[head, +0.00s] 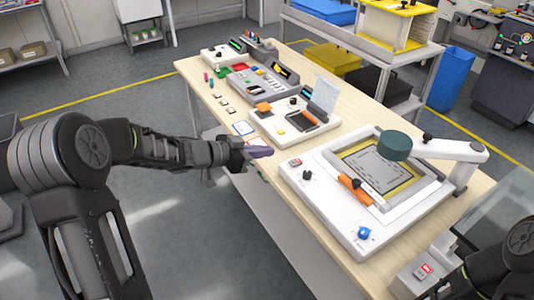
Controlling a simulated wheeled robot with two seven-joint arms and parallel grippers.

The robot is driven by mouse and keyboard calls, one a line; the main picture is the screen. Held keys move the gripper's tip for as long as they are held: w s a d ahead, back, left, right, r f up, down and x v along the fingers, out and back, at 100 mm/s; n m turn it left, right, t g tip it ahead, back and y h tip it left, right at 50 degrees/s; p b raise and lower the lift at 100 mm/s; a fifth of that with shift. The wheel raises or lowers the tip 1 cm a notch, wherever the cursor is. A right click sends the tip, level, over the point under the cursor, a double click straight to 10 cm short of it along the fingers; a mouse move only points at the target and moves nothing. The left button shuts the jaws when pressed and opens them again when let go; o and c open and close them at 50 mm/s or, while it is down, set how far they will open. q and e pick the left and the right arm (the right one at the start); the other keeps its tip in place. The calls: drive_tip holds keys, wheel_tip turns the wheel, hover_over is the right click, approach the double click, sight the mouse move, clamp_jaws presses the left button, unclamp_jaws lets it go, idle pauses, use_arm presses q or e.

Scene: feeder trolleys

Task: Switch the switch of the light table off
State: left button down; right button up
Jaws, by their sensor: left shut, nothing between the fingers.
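A large white bench unit (335,225) with a framed yellow-edged panel stands on the wooden table. A small red switch (295,162) sits at its left corner, beside a black knob (307,175). A second white unit (405,284) at the bottom right has a red switch (426,269); my right arm partly hides it. I cannot tell for sure which unit is the light table, nor the switch positions. My left gripper (264,152) is shut and empty, left of the large unit's red switch and apart from it. My right gripper is out of view.
A dark green round head (395,145) on a white arm overhangs the large unit. Several smaller devices stand farther back on the table (215,93). A grey floor lies left of the table.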

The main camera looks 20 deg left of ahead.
use_arm(q)
hover_over(284, 169)
wheel_tip(284, 169, down, 3)
drive_tip(key=shift+d+f, duration=0.1)
drive_tip(key=shift+d, duration=0.05)
wheel_tip(284, 169, down, 2)
drive_tip(key=shift+f, duration=0.95)
